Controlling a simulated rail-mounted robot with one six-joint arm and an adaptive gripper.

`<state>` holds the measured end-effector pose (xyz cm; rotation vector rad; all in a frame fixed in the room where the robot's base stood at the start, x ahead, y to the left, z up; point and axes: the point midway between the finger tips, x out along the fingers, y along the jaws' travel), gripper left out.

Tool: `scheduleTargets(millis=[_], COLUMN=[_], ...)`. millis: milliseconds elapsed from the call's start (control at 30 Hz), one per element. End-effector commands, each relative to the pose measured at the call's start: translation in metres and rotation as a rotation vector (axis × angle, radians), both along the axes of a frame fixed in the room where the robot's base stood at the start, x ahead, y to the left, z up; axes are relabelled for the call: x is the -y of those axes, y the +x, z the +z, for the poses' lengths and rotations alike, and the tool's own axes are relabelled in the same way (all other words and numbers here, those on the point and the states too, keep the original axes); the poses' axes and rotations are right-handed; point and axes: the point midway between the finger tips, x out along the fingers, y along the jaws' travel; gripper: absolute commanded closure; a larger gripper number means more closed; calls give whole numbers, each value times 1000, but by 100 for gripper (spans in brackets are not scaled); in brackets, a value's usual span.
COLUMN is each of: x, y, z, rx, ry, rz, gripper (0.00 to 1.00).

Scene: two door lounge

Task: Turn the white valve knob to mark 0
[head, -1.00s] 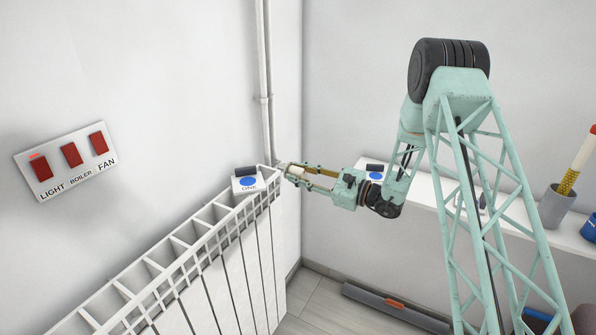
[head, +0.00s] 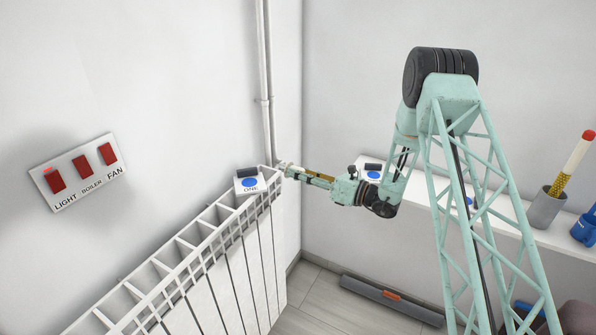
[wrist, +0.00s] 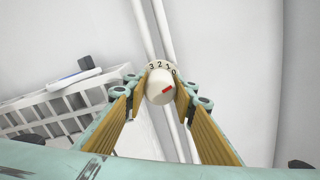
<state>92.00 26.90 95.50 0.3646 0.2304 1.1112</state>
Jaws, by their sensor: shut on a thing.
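The white valve knob (wrist: 158,86) is between my gripper's fingertips (wrist: 161,90) in the wrist view. The tan-lined fingers are shut on its two sides. A red mark (wrist: 168,90) on the knob face slants right and slightly up. The dial (wrist: 155,68) behind it shows 3, 2, 1 and 0 along its upper edge, with 0 at the right end. The red mark points close to 0; I cannot tell whether it lines up exactly. In the head view my gripper (head: 284,169) reaches the radiator's far top corner, and the knob is too small to make out.
The white radiator (head: 230,245) runs along the left wall, with a box marked ONE (head: 246,188) on top. Pipes (head: 266,85) rise behind the valve. A switch panel (head: 75,172) is on the left wall. A shelf (head: 425,192) holds a similar box (head: 371,178) and a cup (head: 546,207).

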Motion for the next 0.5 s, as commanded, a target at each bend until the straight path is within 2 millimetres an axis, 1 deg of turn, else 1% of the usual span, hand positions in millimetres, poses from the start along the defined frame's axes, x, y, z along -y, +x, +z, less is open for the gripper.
scheduleTargets(millis=[200,500], x=[0,0], y=[0,0], z=[0,0], rx=[-57,-71], ry=[27,34], rz=[0,0], gripper=[86,86])
